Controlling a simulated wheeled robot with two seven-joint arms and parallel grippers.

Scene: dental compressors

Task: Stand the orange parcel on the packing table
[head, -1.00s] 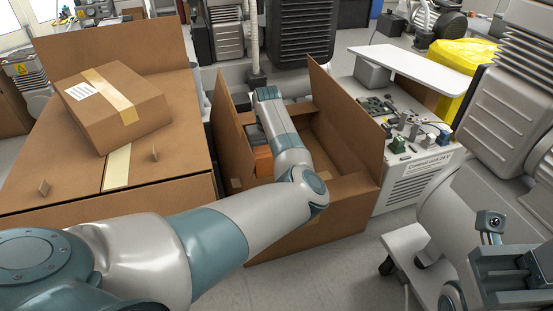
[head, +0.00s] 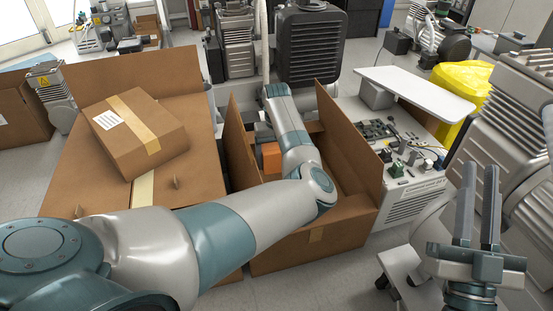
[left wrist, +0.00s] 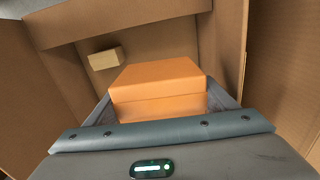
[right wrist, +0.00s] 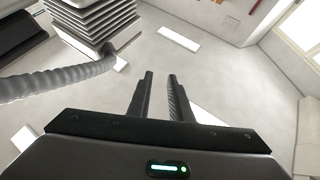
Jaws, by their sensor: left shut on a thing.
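The orange parcel (head: 271,157) is a box-shaped block, partly inside an open cardboard carton (head: 315,240) in the head view. It fills the middle of the left wrist view (left wrist: 158,80), between the two fingers of my left gripper (left wrist: 160,98), which is shut on it. Carton walls surround it there. In the head view my left forearm hides that gripper. I cannot identify the packing table for certain.
A larger cardboard box (head: 80,180) stands left of the carton, with a taped brown parcel (head: 135,132) on it. Raised carton flaps flank my left arm. To the right are a white tabletop (head: 415,88), a control unit (head: 410,205) and a yellow-covered item (head: 463,85).

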